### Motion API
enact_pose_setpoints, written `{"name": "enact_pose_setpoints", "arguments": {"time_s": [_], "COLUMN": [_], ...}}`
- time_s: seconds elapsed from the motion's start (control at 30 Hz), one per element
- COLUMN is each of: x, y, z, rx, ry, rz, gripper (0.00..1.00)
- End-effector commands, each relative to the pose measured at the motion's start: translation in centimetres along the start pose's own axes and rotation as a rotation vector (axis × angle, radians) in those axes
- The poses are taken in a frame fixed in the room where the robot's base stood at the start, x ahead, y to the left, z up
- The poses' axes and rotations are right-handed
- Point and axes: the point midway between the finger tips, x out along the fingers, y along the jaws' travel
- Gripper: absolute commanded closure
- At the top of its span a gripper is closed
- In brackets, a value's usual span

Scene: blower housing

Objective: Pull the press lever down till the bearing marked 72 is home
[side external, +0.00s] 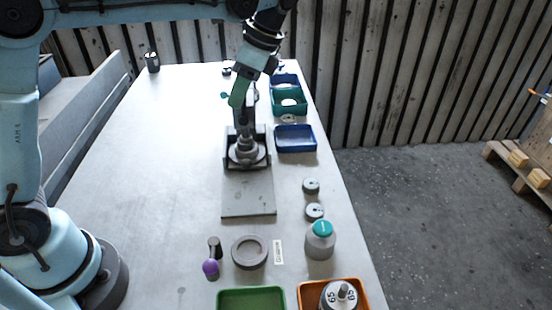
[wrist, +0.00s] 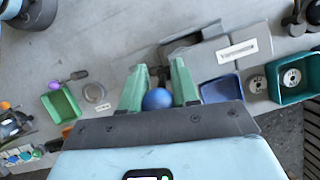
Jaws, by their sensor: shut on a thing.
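The press (side external: 248,135) stands on a grey base plate (side external: 249,197) in the middle of the bench. A round grey housing (side external: 246,152) sits under its ram. My gripper (side external: 237,100) is above the press with its green fingers pointing down. In the wrist view my gripper (wrist: 158,92) has its fingers on either side of the lever's blue ball knob (wrist: 158,100), shut on it. The rest of the lever is mostly hidden by the fingers. I cannot make out a bearing marked 72 in the press, nor how deep any bearing sits.
Nearer are small grey discs (side external: 315,211), a teal-topped pot (side external: 320,240), a grey ring (side external: 249,252), a purple-ended tool (side external: 211,268), and an orange tray (side external: 305,291) holding a part marked 65.

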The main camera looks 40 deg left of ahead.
Motion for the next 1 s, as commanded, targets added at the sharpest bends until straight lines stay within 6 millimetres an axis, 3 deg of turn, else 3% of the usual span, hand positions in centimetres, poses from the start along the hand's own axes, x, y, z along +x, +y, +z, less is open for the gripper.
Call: {"name": "enact_pose_setpoints", "arguments": {"time_s": [0.3, 0.73, 0.77, 0.87, 1.0], "x": [-0.27, -0.27, -0.27, -0.26, -0.26], "y": [-0.05, -0.04, -0.04, -0.06, -0.09], "z": [-0.76, -0.85, -0.85, -0.82, -0.77], "rx": [0.010, 0.012, 0.012, 0.012, 0.010], "ry": [-0.094, -0.101, -0.101, -0.102, -0.103], "rz": [0.018, 0.021, 0.020, 0.020, 0.020], "gripper": [1.00, 1.00, 0.66, 0.50, 0.49]}}
